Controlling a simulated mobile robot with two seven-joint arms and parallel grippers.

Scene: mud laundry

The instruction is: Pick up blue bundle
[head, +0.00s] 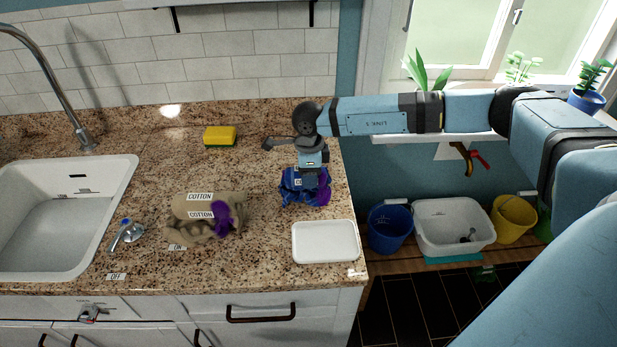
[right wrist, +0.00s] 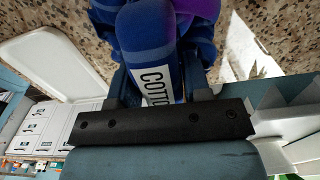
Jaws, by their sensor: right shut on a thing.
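The blue bundle (head: 292,190) is a crumpled blue cloth with a purple part and a white label. It is at the right of the granite counter, behind the white tray. My right gripper (head: 308,180) points down from above and is shut on it. In the right wrist view the blue bundle (right wrist: 150,40) fills the space between the fingers (right wrist: 160,88), with a "COTTO…" label showing. I cannot tell whether the bundle is clear of the counter. My left gripper is not in view.
A white tray (head: 325,242) lies in front of the bundle. A tan bundle (head: 190,230) labelled COTTON, with a purple part, lies to the left. A yellow-green sponge (head: 220,137) is behind. A white sink (head: 60,215) is far left. Buckets and a white tub (head: 452,228) stand right.

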